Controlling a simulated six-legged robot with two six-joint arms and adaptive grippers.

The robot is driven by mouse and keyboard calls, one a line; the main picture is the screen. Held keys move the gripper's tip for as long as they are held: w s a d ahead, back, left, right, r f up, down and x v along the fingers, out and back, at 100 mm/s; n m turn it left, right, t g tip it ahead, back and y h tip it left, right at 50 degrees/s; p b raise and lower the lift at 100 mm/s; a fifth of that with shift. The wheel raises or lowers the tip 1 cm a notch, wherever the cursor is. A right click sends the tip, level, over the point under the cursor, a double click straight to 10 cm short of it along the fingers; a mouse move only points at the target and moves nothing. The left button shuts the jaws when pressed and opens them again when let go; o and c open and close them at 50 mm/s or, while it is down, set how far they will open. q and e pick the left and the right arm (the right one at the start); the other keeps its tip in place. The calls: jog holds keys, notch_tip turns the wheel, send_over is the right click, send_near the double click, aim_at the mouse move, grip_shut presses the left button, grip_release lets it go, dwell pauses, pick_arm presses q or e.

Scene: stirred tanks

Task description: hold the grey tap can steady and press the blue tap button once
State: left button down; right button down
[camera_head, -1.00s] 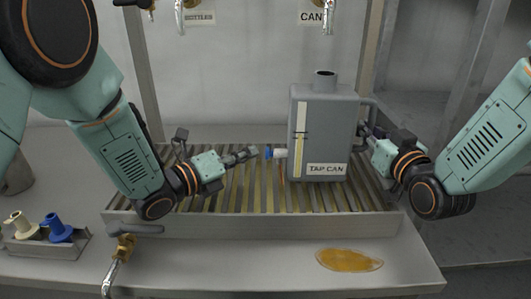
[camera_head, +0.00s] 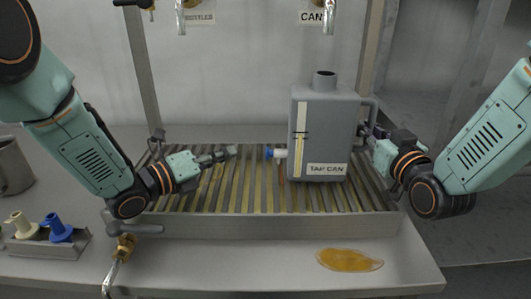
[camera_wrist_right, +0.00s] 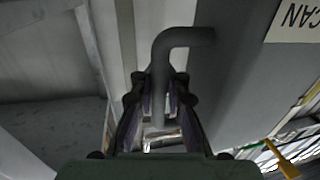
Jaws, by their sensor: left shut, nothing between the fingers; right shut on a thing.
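The grey tap can (camera_head: 325,135) stands upright on the slatted drip tray (camera_head: 280,226), with a "TAP CAN" label on its front. My right gripper (camera_head: 368,131) is shut on the can's handle at the right side. The handle (camera_wrist_right: 160,85) shows between the fingers in the right wrist view, with the can's wall (camera_wrist_right: 235,75) beside it. My left gripper (camera_head: 233,151) is shut and empty, left of the blue button, pointing at it with a clear gap.
A yellow-brown puddle (camera_head: 349,260) lies on the counter in front of the tray. A small holder with a cream tap piece (camera_head: 22,226) and a blue one (camera_head: 58,228) is at the left. A brass tap (camera_head: 122,247) stands near the front. A grey metal mug (camera_head: 12,165) is at the far left.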

jog(key=c, duration=1.3)
grip_release()
jog(key=shift+o, duration=0.2)
jog(key=s+d, duration=0.2)
jog(key=s, duration=0.9)
jog(key=shift+s+d, duration=0.2)
jog(key=shift+s, duration=0.2)
jog(key=shift+s, duration=0.1)
